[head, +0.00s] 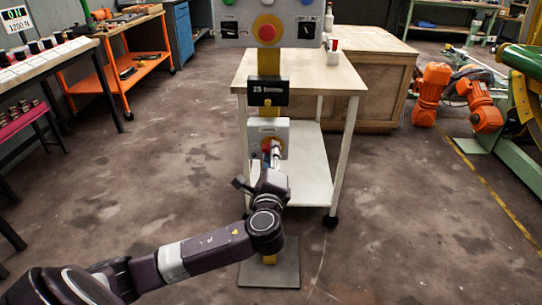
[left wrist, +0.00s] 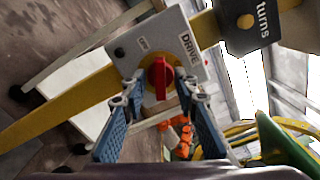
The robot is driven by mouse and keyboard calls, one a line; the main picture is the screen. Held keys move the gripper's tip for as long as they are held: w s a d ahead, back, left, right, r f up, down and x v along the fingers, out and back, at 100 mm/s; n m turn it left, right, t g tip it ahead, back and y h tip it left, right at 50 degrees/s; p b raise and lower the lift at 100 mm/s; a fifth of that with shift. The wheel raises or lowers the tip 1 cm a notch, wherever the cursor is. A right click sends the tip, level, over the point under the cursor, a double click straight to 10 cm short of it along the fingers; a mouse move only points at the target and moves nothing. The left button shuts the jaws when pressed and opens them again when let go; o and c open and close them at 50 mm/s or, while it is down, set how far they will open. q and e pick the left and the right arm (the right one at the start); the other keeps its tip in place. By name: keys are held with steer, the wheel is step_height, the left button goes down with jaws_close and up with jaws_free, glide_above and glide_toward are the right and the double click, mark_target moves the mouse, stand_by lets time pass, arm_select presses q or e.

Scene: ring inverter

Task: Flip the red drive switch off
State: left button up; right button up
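The red drive switch (left wrist: 160,76) is a rotary knob with a bar handle on a yellow disc. It sits on a grey box (left wrist: 184,22) labelled DRIVE, on a yellow post. In the head view the box (head: 283,128) is low on the post, and the knob is partly hidden by my gripper. My left gripper (head: 271,156) is in front of the box. In the left wrist view its blue fingers (left wrist: 154,92) are spread, one on each side of the red handle, with gaps visible. I cannot tell whether the tips touch the box. My right gripper is not in view.
Above the box are a black counter display (head: 268,92) and a panel with a red button (head: 267,29) on yellow. A white-legged cart (head: 325,85) stands behind the post. The post's base plate (head: 283,272) lies on the floor. An orange robot arm (head: 435,90) stands at right.

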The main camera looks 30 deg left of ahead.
arm_select(q)
steer(key=shift+c, duration=0.6)
jaws_close()
steer(key=shift+n, duration=2.6)
steer(key=shift+o, duration=0.6)
jaws_free()
steer(key=v, duration=1.2)
